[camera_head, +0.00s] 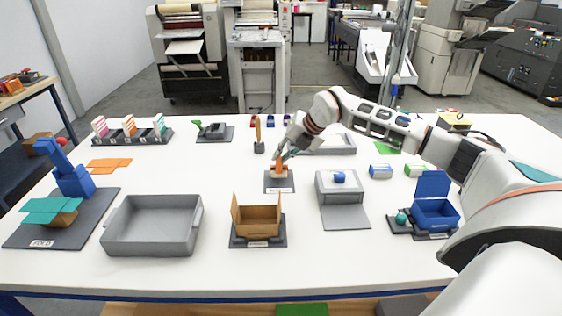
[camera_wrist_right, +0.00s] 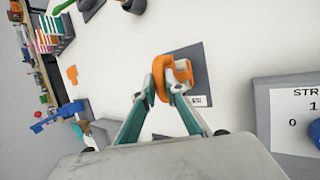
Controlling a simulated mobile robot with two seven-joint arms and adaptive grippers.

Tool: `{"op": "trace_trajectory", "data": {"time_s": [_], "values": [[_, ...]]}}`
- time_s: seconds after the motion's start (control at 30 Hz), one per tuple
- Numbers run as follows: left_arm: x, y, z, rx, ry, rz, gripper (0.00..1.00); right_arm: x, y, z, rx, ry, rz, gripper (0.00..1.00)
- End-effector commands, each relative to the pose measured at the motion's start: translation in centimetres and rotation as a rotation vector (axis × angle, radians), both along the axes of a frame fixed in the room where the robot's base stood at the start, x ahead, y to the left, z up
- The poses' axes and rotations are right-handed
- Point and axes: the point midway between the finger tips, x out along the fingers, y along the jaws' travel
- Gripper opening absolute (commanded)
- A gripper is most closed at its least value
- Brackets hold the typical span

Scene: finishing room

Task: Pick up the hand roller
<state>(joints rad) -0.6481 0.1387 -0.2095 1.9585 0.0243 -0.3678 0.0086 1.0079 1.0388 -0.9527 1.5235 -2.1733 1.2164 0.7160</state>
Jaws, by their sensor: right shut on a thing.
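The hand roller (camera_head: 278,172), as far as I can tell, is the orange piece on a small dark grey labelled mat (camera_head: 270,188) in the middle of the table. In the wrist view its rounded orange part (camera_wrist_right: 162,72) sits between the fingertips, with a paler orange block beside it over the mat. My right gripper (camera_head: 281,158) reaches in from the right and is shut on the orange part; its teal fingers (camera_wrist_right: 163,92) also show in the wrist view. I cannot tell whether the roller is clear of its mat. My left gripper is out of view.
An open cardboard box (camera_head: 257,213) and a grey tray (camera_head: 150,226) stand in front. A grey box with a blue knob (camera_head: 340,196) is to the right, near a blue open box (camera_head: 435,213). A wooden-handled tool (camera_head: 258,136) stands just behind left.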

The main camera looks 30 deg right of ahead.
Motion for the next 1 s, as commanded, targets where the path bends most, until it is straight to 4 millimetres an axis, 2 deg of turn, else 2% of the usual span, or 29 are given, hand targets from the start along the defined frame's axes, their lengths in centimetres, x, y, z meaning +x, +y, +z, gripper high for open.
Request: {"op": "trace_trajectory", "data": {"time_s": [0.17,0.4,0.6,0.8,1.0], "values": [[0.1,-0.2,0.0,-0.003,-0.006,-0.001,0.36,0.2,0.0,4.0,0.001,-0.010,-0.001,0.00],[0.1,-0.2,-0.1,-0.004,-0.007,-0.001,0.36,0.2,0.0,10.8,0.001,-0.010,-0.001,0.00],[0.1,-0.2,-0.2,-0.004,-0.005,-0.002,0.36,0.1,0.0,15.2,0.001,-0.007,0.000,0.00],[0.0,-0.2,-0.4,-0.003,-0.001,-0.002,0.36,0.1,0.0,17.6,0.001,-0.004,0.001,0.00],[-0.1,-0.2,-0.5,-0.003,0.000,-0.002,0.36,0.0,0.0,18.3,0.000,-0.003,0.000,0.00]]}}
